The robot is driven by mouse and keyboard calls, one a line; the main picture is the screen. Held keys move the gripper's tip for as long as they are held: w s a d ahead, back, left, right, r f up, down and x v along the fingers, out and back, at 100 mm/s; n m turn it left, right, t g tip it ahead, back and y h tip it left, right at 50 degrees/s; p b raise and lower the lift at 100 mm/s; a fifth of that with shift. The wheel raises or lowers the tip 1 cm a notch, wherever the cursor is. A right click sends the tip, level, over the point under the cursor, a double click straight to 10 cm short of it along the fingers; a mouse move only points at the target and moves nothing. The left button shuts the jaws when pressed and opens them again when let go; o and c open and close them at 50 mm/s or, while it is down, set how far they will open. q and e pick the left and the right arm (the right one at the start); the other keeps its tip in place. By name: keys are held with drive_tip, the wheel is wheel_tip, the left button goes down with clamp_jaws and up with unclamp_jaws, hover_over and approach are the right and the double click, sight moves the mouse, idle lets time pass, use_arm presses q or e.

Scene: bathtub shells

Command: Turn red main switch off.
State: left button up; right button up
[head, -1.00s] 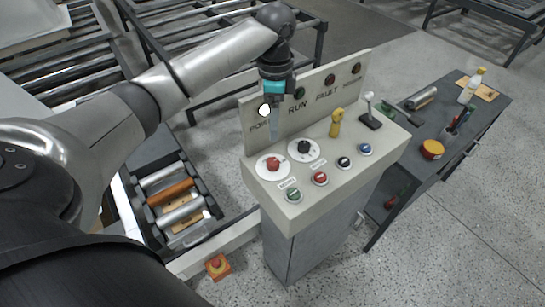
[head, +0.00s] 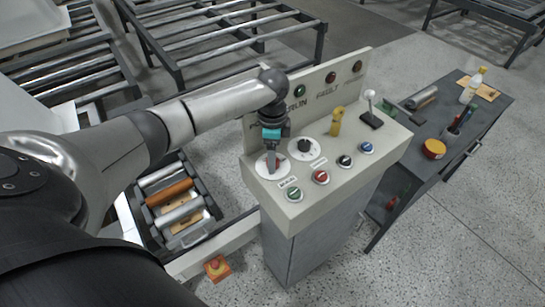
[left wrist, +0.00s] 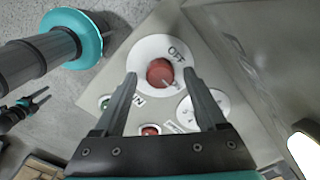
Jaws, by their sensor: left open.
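The red main switch is a round red knob (left wrist: 160,73) on a white disc (left wrist: 146,52) with OFF and ON lettering, seen in the left wrist view. A pale mark shows near the knob's lower right edge. In the head view my left gripper (head: 273,164) hides most of the knob, and the white disc (head: 261,171) shows around it. My left gripper (left wrist: 160,76) is open, with one finger on each side of the knob; whether they touch it cannot be told. A dark two-pronged part (left wrist: 36,103), probably my right gripper, shows at the left wrist view's left edge.
The control box (head: 330,185) also carries a black dial (head: 304,147), several push buttons, a yellow handle (head: 337,122) and a lever (head: 370,108). Its upright panel (head: 345,90) stands behind my gripper. A grey side table (head: 440,140) with tools and bottles is at right.

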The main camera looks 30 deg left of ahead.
use_arm(q)
drive_tip(key=shift+f, duration=0.35)
drive_tip(key=shift+c, duration=0.4)
clamp_jaws()
